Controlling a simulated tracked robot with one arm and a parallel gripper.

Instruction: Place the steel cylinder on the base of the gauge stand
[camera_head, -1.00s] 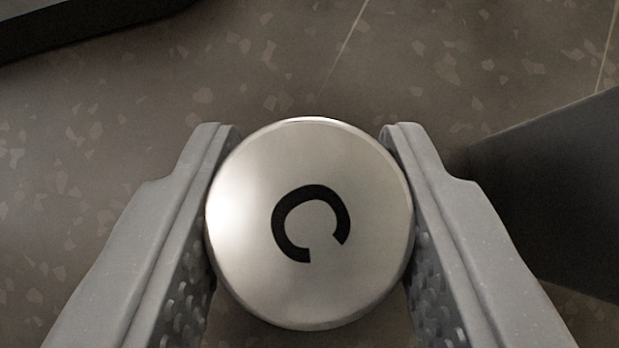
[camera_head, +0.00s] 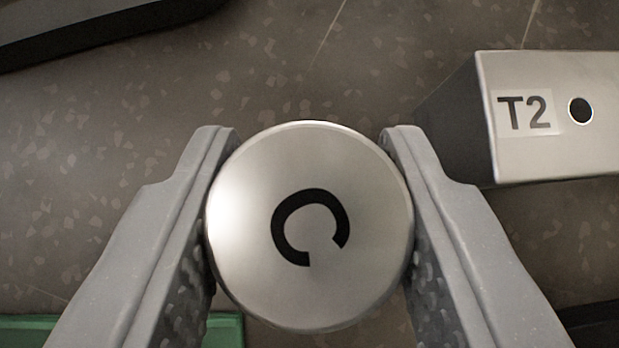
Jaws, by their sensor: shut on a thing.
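The steel cylinder (camera_head: 310,225) is seen from above, its round shiny top marked with a black "C". My gripper (camera_head: 308,150) is shut on the cylinder, one grey finger touching it on the left and one on the right. The cylinder's sides and underside are hidden. I cannot identify a gauge stand in this view.
A steel block (camera_head: 550,150) marked "T2", with a round hole, stands at the right, close to the right finger. A dark edge (camera_head: 95,28) crosses the upper left corner. A green thing (camera_head: 225,330) shows at the bottom left, a dark thing (camera_head: 595,325) at the bottom right. Speckled floor (camera_head: 300,70) lies clear ahead.

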